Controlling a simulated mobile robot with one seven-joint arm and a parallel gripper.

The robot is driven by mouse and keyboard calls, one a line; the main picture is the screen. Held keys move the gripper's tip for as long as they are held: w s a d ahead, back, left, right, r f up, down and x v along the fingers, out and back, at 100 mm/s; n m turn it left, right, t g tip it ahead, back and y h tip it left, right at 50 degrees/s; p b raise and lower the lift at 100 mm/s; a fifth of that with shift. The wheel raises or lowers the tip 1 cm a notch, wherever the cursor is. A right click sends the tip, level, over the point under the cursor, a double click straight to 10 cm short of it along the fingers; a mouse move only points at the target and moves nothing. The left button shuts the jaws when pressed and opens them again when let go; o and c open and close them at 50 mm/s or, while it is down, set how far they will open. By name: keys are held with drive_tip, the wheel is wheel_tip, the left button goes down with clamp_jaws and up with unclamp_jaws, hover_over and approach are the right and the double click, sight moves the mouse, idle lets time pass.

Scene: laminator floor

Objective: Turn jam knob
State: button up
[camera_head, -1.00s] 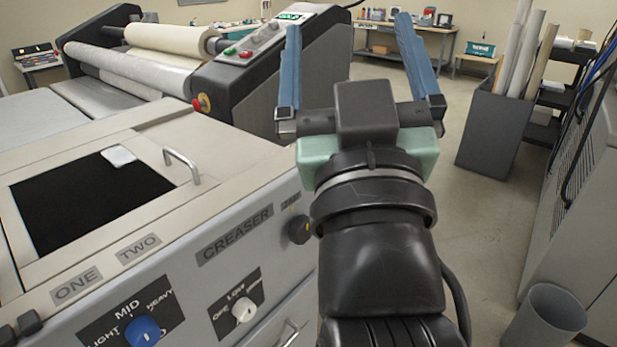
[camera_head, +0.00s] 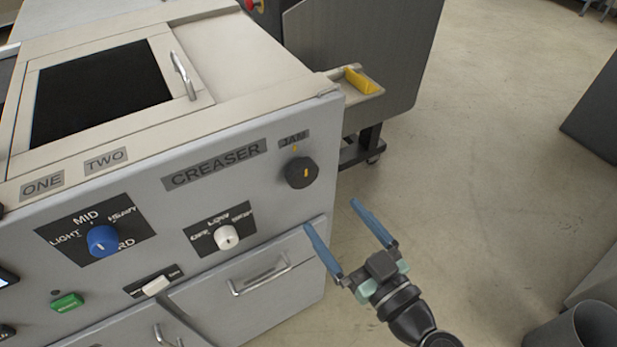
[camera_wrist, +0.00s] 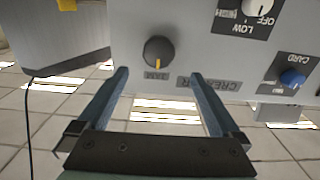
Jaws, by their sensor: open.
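The jam knob (camera_head: 301,172) is a black round knob below the JAM label (camera_head: 294,139), at the right end of the creaser's front panel. A small yellow mark shows above it in the head view. In the wrist view the jam knob (camera_wrist: 159,52) has a yellow pointer line and lies beyond the fingertips, between their lines. My gripper (camera_head: 332,213) is open and empty, with two blue fingers. It is below and to the right of the knob in the head view, apart from it. It also shows in the wrist view (camera_wrist: 158,75).
The creaser panel also bears a blue knob (camera_head: 103,240), a white knob (camera_head: 226,237) and a green button (camera_head: 67,302). A drawer handle (camera_head: 260,276) sticks out below. A tray with a yellow item (camera_head: 361,81) juts out at right. Open floor lies right; a grey bin (camera_head: 590,328) stands there.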

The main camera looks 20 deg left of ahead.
sight(306, 180)
drive_tip(key=p+x, duration=0.2)
drive_tip(key=x, duration=0.8)
drive_tip(key=shift+d, duration=0.1)
drive_tip(key=shift+c, duration=0.2)
drive_tip(key=c, duration=1.2)
drive_tip(key=shift+c, duration=0.2)
drive_tip(key=shift+f, duration=0.1)
